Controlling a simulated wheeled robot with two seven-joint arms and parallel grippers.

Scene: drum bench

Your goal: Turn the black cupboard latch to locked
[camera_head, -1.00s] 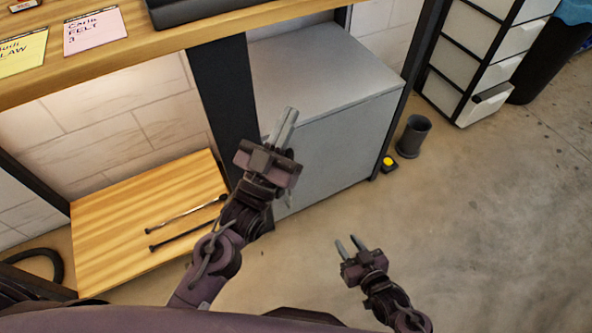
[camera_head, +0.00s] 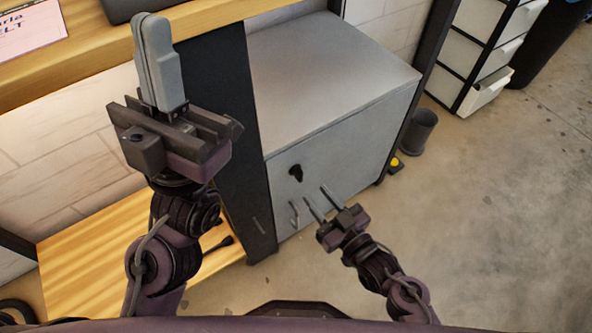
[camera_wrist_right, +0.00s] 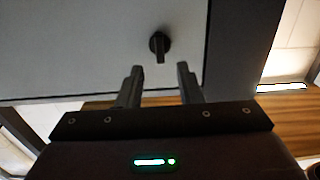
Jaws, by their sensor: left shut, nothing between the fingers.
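The black latch (camera_head: 296,173) is on the front of the grey cupboard (camera_head: 360,135), near its left side. In the right wrist view the latch (camera_wrist_right: 160,46) has a round base and a handle pointing down in that picture. My right gripper (camera_head: 309,202) is open and empty, just below and in front of the latch in the head view. In the right wrist view the latch lies beyond and between its fingertips (camera_wrist_right: 159,70), apart from them. My left gripper (camera_head: 155,20) is shut and empty, raised at the left in front of the wooden bench.
A dark post (camera_head: 225,110) stands left of the cupboard. A wooden lower shelf (camera_head: 85,245) is at left. A grey bin (camera_head: 419,130) and yellow button box (camera_head: 394,164) stand right. Floor at right is clear.

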